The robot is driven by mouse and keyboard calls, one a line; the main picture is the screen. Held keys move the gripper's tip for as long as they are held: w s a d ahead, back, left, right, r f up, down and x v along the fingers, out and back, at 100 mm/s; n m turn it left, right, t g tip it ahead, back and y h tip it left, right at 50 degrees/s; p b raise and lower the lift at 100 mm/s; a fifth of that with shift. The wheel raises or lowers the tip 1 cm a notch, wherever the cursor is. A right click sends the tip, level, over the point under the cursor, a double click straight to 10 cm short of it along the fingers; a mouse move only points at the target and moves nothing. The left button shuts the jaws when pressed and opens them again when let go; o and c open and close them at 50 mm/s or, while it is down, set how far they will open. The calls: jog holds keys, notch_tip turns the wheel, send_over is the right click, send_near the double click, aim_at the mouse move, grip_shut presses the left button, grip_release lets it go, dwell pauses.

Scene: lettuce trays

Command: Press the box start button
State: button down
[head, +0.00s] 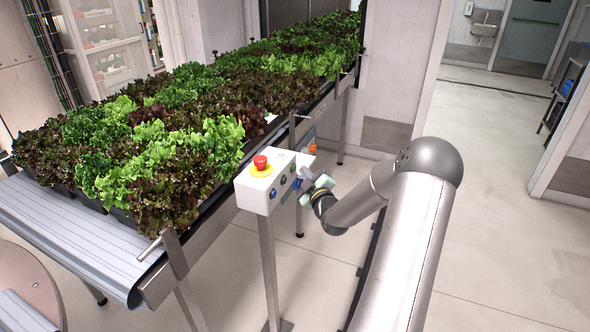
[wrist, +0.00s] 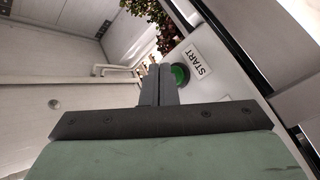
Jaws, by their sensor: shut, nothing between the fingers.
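The white control box (head: 256,195) stands on a post beside the conveyor, with a red stop button (head: 260,162) on a yellow ring on top. Small buttons sit on its side face. In the wrist view, the round green start button (wrist: 180,74) is beside a white START label (wrist: 198,62). My gripper (wrist: 157,70) is shut and empty. Its fingertips are just left of the green button in that view and partly overlap its edge; I cannot tell whether they touch it. In the head view my gripper (head: 303,184) is close to the box's right-hand face.
Trays of green and red lettuce fill the conveyor (head: 75,232) behind the box. A metal post (head: 268,270) holds the box up. The floor to the right of my arm is clear. A wall and doorway lie beyond.

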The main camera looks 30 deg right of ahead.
jog(key=shift+w+a+f+b, duration=0.1)
jog(key=shift+w+a+b, duration=0.1)
jog(key=shift+b, duration=0.2)
jog(key=shift+w, duration=0.15)
jog(key=shift+w+a+b, duration=0.25)
jog(key=shift+w+b, duration=0.1)
jog(key=shift+b, duration=0.25)
dwell(0.4)
jog(key=shift+s+d+b, duration=0.45)
jog(key=shift+s, duration=0.25)
jog(key=s+d, duration=0.1)
jog(key=s+b, duration=0.1)
jog(key=s, duration=0.1)
jog(key=s+d, duration=0.1)
jog(key=shift+s+d+b, duration=0.15)
jog(key=shift+d+b, duration=0.15)
jog(key=shift+d, duration=0.05)
dwell(0.9)
